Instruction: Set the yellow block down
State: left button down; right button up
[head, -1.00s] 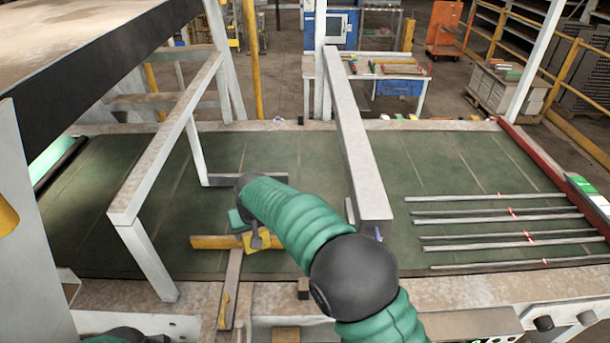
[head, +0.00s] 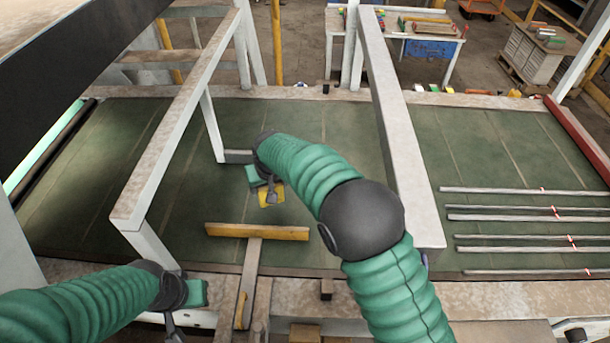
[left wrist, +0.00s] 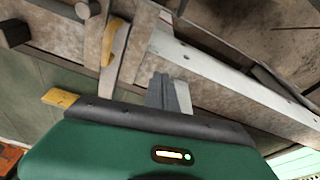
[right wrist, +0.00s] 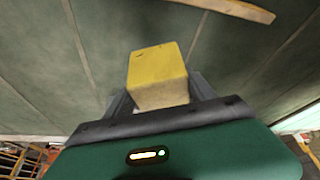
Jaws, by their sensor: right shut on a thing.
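The yellow block (right wrist: 158,72) is between the two fingers of my right gripper (right wrist: 160,100), which are shut on it. In the head view the yellow block (head: 269,195) hangs below my right gripper (head: 272,188), over the green belt. A gap of belt shows around it in the picture; its exact height is unclear. My left gripper (head: 174,325) is low at the left, by the belt's near edge. In the left wrist view its fingers (left wrist: 168,92) lie close together with nothing between them.
A T-shaped piece with a yellow crossbar (head: 257,231) lies at the belt's near edge. White frame beams (head: 185,120) and (head: 398,130) stand on either side of my right gripper. Several thin bars (head: 525,218) lie at the right. The green belt (head: 330,130) is clear behind.

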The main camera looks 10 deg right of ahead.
jog(key=f, duration=0.2)
jog(key=f+p, duration=0.1)
jog(key=f, duration=0.1)
jog(key=f+p, duration=0.1)
jog(key=f, duration=0.2)
jog(key=shift+d, duration=0.25)
jog(key=shift+w+f, duration=0.1)
jog(key=shift+f, duration=0.2)
jog(key=o, duration=1.6)
jog(key=shift+a, duration=0.15)
jog(key=shift+r, duration=0.15)
jog(key=b+v, duration=0.3)
jog(key=v, duration=0.9)
